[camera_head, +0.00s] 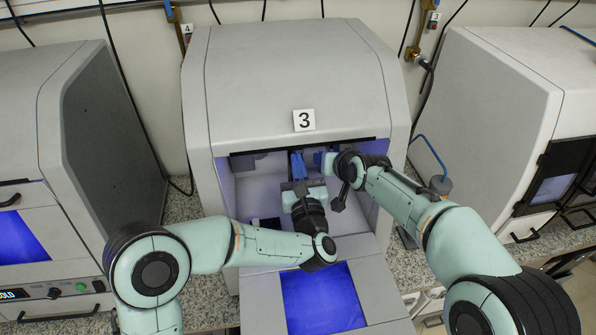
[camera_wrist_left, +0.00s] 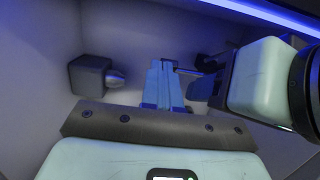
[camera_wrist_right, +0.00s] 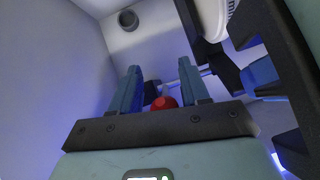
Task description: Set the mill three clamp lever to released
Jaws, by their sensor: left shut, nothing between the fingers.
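Mill three (camera_head: 290,75) is the middle grey machine marked 3, with its front open. Both my grippers are inside its chamber. A red ball knob (camera_wrist_right: 163,102), apparently on the clamp lever, shows between the spread blue fingers of my right gripper (camera_wrist_right: 160,68); I cannot tell whether they touch it. The knob is hidden in the head view, where my right gripper (camera_head: 326,160) reaches in from the right. My left gripper (camera_head: 298,162) is shut and empty, pointing into the chamber; its closed fingers also show in the left wrist view (camera_wrist_left: 163,85).
A dark block with a silver tip (camera_wrist_left: 92,76) sits at the chamber's left side. The two wrists are close together, with little room between them. Other mills stand to the left (camera_head: 60,110) and right (camera_head: 510,100).

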